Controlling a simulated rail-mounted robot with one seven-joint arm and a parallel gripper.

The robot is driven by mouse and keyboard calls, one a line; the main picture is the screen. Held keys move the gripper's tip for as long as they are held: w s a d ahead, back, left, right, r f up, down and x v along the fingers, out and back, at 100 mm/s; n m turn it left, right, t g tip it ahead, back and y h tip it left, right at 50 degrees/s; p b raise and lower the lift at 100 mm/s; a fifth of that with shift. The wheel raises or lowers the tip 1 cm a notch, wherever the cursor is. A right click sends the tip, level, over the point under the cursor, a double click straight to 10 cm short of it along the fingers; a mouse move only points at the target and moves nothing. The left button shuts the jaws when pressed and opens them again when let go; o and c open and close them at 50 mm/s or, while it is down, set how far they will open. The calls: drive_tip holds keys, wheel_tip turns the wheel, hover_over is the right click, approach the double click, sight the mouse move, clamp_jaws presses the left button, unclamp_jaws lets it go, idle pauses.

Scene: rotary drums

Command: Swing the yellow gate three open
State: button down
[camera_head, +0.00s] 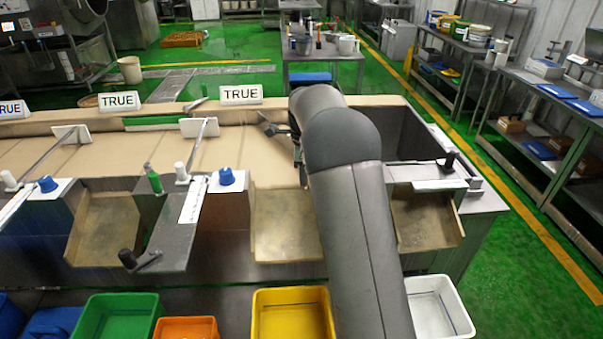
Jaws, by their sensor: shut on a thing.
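My arm reaches from the front over the tan conveyor, and its dark links cover most of my gripper (296,140), of which only a dark edge shows. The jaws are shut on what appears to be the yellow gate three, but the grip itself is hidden. A thin dark piece (271,127) sticks out left of the arm over the belt; I cannot tell whether it belongs to the gate. The yellow bin (288,315) stands below a tan chute (285,222), left of my arm. The gate's pivot and angle are hidden.
To the left, two other gates have rods and white end plates (199,127) over the belt (150,153). Blue knobs (226,177) and a green knob (153,180) stand on the near edge. Green (116,316), orange (186,329) and white (437,308) bins stand in front.

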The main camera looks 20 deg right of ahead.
drive_tip(key=shift+w+r, duration=0.1)
drive_tip(key=shift+r, duration=0.05)
drive_tip(key=c, duration=1.2)
unclamp_jaws()
wheel_tip(320, 180, up, 17)
drive_tip(key=shift+r, duration=0.15)
